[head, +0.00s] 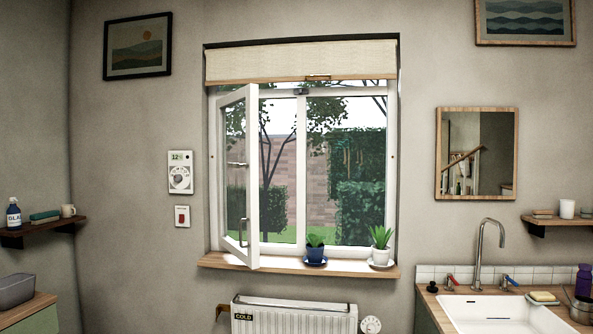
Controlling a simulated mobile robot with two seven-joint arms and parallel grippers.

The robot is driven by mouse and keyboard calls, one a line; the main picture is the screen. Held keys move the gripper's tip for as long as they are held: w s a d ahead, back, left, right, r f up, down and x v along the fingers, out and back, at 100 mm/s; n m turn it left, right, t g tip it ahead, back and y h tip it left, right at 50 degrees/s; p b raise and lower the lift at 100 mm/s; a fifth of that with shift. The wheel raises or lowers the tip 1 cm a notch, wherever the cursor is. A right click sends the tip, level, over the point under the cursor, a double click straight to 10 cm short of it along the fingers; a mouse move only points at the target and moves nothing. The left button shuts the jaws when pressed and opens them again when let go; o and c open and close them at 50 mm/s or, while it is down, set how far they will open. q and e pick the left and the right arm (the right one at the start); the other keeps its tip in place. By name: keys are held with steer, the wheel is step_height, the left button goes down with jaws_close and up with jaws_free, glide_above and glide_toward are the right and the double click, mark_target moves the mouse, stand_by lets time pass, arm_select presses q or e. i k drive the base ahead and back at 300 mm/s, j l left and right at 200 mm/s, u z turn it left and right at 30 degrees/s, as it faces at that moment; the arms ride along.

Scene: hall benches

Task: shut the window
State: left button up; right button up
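The white window (302,165) is in the middle of the head view. Its left sash (252,180) stands open, swung inward over the sill on its left-side hinges. A handle (238,164) shows partway up the open sash, and another metal piece (243,230) shows lower down. The right pane (347,170) lies flat in the frame. Neither of my grippers is in view.
A blue pot plant (315,252) and a white pot plant (380,250) stand on the wooden sill (290,268), right of the open sash. A rolled blind (300,62) hangs above. A radiator (293,318) is below, a sink (495,312) at right.

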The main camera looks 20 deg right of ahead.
mark_target(250, 256)
steer(key=z, duration=0.3)
steer(key=i+j, duration=0.3)
steer(key=i, duration=0.25)
steer(key=i+j+z, duration=0.1)
steer(key=i+j, duration=0.25)
steer(key=i, duration=0.2)
steer(key=i+j, duration=0.35)
steer(key=i, duration=0.15)
steer(key=i+j+z, duration=0.1)
steer(key=i+j, duration=0.25)
steer(key=i, duration=0.2)
